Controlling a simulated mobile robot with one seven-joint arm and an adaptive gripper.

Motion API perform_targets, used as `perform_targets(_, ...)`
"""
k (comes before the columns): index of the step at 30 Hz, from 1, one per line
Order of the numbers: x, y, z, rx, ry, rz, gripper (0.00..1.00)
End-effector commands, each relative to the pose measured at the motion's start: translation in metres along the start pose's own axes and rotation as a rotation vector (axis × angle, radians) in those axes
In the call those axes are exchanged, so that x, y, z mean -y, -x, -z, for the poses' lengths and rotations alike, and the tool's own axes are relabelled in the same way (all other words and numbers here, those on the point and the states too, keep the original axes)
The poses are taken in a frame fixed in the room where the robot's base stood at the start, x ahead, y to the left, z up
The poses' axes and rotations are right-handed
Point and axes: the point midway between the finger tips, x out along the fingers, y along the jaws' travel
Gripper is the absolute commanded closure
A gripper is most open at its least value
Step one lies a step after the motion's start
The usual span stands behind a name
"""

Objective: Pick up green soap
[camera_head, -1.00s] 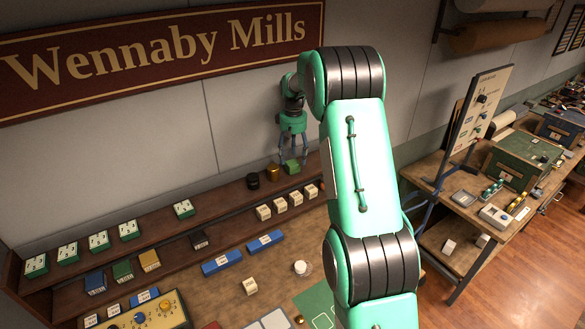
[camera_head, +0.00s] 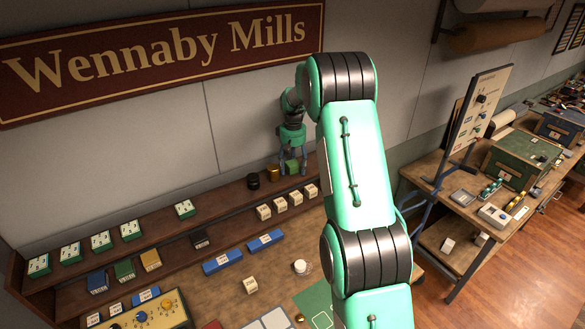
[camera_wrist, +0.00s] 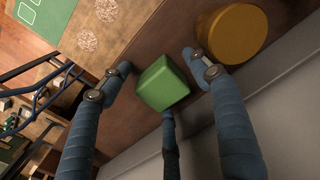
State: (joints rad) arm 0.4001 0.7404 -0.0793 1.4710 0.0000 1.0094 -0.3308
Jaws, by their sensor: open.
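The green soap (camera_head: 291,167) is a small green block on the upper wooden shelf, below my gripper (camera_head: 291,160). In the wrist view the green soap (camera_wrist: 163,84) sits between the blue fingers of my gripper (camera_wrist: 160,75). One finger is on its left, one on its right, and a third is below it in the picture. The fingers are spread, with visible gaps at the left and right. I cannot tell whether the lower finger touches the soap.
A round golden-brown tin (camera_wrist: 230,34) stands close beside the right finger; it also shows in the head view (camera_head: 273,173). A black round container (camera_head: 253,181) is left of it. The grey wall (camera_head: 250,130) is close behind the shelf. Several small white boxes (camera_head: 281,204) line the lower shelf.

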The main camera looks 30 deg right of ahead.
Motion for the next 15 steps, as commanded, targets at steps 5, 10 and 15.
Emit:
perform_targets(5, 0.0000, 0.0001, 0.0000, 0.000, 0.000, 0.000, 0.38)
perform_targets(10, 0.0000, 0.0002, 0.0000, 0.000, 0.000, 0.000, 0.63)
perform_targets(15, 0.0000, 0.0003, 0.0001, 0.000, 0.000, 0.000, 0.85)
